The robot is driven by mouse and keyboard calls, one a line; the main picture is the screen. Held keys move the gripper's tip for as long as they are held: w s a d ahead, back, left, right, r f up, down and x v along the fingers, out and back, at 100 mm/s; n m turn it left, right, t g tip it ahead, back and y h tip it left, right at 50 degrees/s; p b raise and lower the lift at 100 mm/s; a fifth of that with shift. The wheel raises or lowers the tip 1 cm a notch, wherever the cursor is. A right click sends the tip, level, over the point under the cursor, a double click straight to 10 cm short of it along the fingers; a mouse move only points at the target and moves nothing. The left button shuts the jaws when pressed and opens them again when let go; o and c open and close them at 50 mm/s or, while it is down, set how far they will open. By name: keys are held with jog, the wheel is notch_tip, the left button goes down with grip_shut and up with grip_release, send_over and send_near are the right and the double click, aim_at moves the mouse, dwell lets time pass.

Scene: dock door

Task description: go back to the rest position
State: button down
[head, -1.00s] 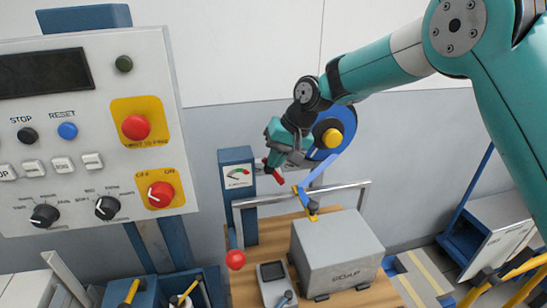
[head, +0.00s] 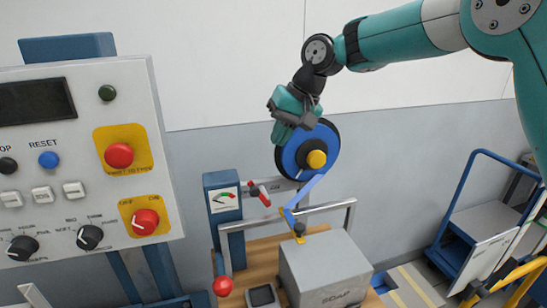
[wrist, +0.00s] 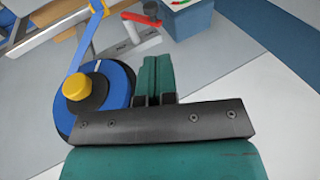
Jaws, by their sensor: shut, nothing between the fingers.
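My gripper (head: 275,138) hangs in front of the wall, beside the upper left of the blue reel (head: 296,165) with its yellow hub (head: 317,159). In the wrist view the two green fingers (wrist: 157,62) lie side by side, closed, with nothing between them. The reel shows there to the left of the fingers (wrist: 120,82). My gripper is above the red-handled lever (head: 261,194) and apart from it. Whether it touches the reel I cannot tell.
A control panel (head: 60,150) with buttons and knobs fills the left. A grey box (head: 325,268) sits on the wooden bench below the reel, under a blue strap (head: 303,192). A blue gauge post (head: 223,200) stands left of it. A cart (head: 490,220) is at right. The wall above is clear.

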jog(key=s+d+f+n+b, duration=0.1)
jog(key=s+d+f+b, duration=0.1)
jog(key=s, duration=0.9)
jog(key=s+d+f+n+b, duration=0.2)
jog(key=s+d+f, duration=0.1)
jog(key=s, duration=0.7)
jog(key=s+d+f+n+g+h+b, duration=0.1)
jog(key=s+d+f+n+b, duration=0.1)
jog(key=s, duration=0.9)
notch_tip(320, 180, down, 2)
jog(key=shift+s+d+f+b, duration=0.3)
jog(key=shift+d+b, duration=0.15)
jog(key=shift+d, duration=0.1)
jog(key=shift+d, duration=0.1)
